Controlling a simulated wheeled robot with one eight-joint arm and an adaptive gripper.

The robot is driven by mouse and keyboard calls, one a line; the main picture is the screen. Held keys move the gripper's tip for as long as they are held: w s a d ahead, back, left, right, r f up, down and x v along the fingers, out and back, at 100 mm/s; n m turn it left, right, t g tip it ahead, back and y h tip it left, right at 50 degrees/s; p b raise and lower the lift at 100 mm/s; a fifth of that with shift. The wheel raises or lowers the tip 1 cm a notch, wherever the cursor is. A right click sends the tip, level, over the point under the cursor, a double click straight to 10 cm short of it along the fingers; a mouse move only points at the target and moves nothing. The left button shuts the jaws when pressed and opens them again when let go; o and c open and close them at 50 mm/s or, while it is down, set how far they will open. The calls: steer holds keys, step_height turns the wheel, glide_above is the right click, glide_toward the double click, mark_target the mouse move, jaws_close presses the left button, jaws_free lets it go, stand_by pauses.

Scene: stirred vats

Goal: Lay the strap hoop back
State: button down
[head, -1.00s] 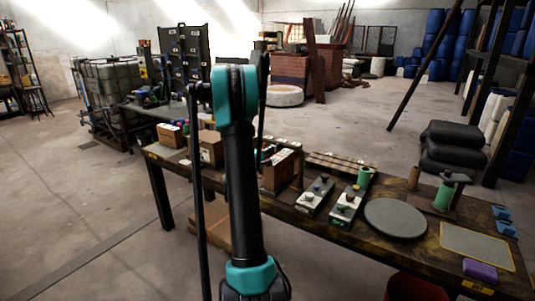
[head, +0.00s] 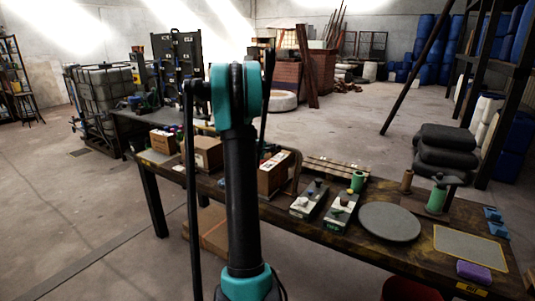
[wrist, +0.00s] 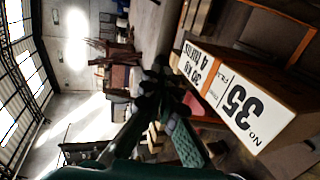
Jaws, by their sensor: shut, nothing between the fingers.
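The strap hoop (head: 298,168) looks like a thin brownish-grey arch standing at the right end of a cardboard carton (head: 274,174) on the workbench. In the wrist view a grey band (wrist: 171,32), probably the hoop, runs up from my fingertips. My gripper (wrist: 163,72) shows in the wrist view with its dark fingers together and nothing held. Its tips are close to the band and left of the carton (wrist: 240,100) marked "35"; I cannot tell whether they touch the band. In the head view my arm hides the gripper and part of the carton's surroundings.

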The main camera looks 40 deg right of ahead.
steer(key=w+d+y, duration=0.1)
steer(key=d, duration=0.2)
steer(key=w+d+f+g+y, duration=0.1)
steer(key=d+y, duration=0.1)
steer(key=d, duration=0.1)
steer(key=w+d+g+y, duration=0.1)
steer(key=w+d+y, duration=0.1)
steer(key=d, duration=0.2)
steer(key=shift+f, duration=0.3)
steer(key=w+d+f+g+y, duration=0.2)
steer(key=w+d+f+y, duration=0.2)
steer(key=d+f, duration=0.5)
steer(key=shift+f+g+y, duration=0.15)
steer(key=shift+g+y, duration=0.15)
steer(key=shift+y, duration=0.5)
steer(key=shift+d+f, duration=0.1)
steer(key=shift+f, duration=0.05)
